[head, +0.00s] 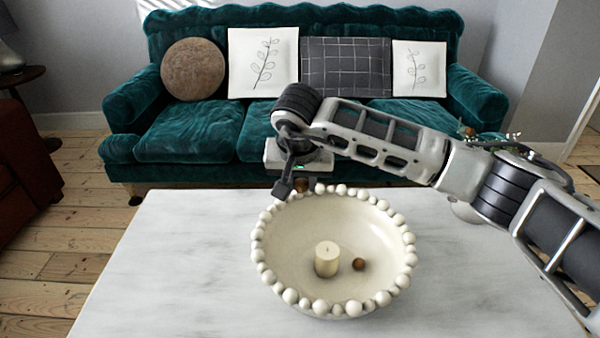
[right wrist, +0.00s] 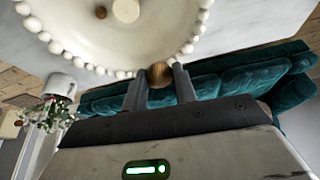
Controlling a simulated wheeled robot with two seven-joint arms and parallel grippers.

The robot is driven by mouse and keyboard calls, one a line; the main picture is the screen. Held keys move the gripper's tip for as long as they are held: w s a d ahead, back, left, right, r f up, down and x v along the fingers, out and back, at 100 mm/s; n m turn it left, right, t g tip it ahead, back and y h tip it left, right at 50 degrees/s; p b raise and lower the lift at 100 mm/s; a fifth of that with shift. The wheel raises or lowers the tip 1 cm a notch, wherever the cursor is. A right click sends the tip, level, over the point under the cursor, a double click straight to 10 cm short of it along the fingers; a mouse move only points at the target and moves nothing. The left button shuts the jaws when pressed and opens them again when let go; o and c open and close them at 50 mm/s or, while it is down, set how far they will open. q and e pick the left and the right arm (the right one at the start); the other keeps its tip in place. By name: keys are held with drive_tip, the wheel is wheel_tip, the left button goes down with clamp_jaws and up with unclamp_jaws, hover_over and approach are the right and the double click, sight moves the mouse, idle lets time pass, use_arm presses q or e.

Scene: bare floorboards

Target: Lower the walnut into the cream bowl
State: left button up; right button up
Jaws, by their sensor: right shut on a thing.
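The cream bowl (head: 390,235) with a beaded rim stands on the marble table; it also shows in the right wrist view (right wrist: 70,25). A brown walnut (right wrist: 160,74) is between the two fingers of my right gripper (right wrist: 160,82), which is shut on it. A second small brown ball (head: 359,264) lies in the bowl beside a cream candle (head: 326,259). My left gripper is not in view.
The white marble table (head: 170,260) is clear left of the bowl. A white vase (right wrist: 58,86) with a leafy plant (right wrist: 45,115) stands on the right, partly behind my arm in the head view. A teal sofa (head: 190,130) with cushions stands behind the table.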

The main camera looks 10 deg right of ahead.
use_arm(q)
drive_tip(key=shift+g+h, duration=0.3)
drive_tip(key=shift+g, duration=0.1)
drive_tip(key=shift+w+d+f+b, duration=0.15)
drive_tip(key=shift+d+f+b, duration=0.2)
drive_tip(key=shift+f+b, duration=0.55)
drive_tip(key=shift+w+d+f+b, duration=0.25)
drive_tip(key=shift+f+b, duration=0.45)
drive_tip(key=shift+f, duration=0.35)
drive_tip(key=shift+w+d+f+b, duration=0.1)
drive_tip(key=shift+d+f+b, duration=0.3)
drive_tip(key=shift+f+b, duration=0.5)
use_arm(e)
wheel_tip(320, 180, down, 8)
drive_tip(key=shift+f, duration=0.25)
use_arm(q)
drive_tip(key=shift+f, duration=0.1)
